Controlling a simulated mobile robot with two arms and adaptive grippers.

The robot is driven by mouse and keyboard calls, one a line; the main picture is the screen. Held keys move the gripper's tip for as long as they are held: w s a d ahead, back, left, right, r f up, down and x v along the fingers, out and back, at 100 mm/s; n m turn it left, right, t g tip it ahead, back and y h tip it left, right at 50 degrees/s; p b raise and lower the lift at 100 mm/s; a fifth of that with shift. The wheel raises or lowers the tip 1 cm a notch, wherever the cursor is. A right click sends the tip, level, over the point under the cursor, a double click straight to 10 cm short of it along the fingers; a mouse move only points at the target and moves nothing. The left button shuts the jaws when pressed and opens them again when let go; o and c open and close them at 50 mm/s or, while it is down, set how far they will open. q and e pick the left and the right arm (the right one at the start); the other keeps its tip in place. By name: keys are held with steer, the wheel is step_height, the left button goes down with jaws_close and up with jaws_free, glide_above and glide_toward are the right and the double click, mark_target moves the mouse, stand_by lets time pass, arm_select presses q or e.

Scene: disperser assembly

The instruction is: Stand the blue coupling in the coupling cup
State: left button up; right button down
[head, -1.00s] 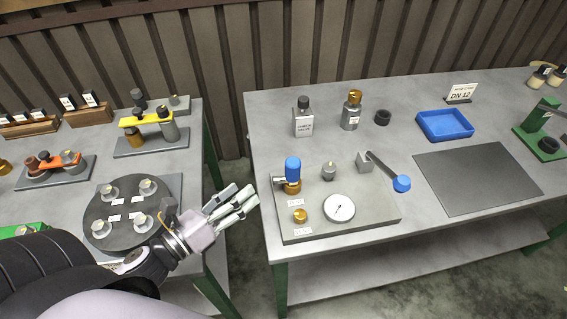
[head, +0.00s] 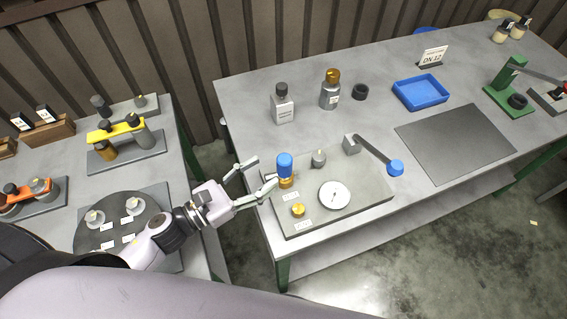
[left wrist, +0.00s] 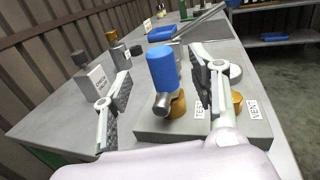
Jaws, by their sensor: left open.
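The blue coupling (head: 285,160) stands upright on a brass fitting (head: 286,183) at the left of a grey plate (head: 345,208). In the left wrist view the blue coupling (left wrist: 162,68) has a silver side piece low down, above the brass fitting (left wrist: 178,104). My left gripper (head: 262,173) is open and empty, just left of the coupling. In the left wrist view the coupling appears between the spread fingers, and contact cannot be told. I cannot tell which part is the coupling cup. My right gripper is not in view.
The plate also carries a round gauge (head: 334,195), a second brass fitting (head: 298,210), a grey knob (head: 319,158) and a blue-ended lever (head: 375,152). Two bottles (head: 283,106) (head: 330,92), a black ring (head: 360,92) and a blue tray (head: 420,92) stand behind. A dark mat (head: 455,142) is clear.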

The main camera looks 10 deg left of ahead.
mark_target(278, 163)
arm_select(q)
steer(key=shift+x, duration=0.9)
steer(key=shift+w+d+r+p, duration=0.1)
steer(key=shift+w+d+p, duration=0.1)
steer(key=shift+p, duration=0.15)
steer(key=p+x, duration=0.2)
steer(key=x, duration=0.2)
steer(key=shift+w+r+p, duration=0.15)
steer(key=shift+w+p, duration=0.05)
steer(key=shift+p, duration=0.15)
steer(key=shift+w+d, duration=0.15)
steer(key=shift+d, duration=0.1)
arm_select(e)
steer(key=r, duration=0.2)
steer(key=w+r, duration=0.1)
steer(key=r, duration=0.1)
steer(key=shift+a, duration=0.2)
arm_select(q)
steer(key=shift+c, duration=0.3)
steer(key=c, duration=0.7)
jaws_close()
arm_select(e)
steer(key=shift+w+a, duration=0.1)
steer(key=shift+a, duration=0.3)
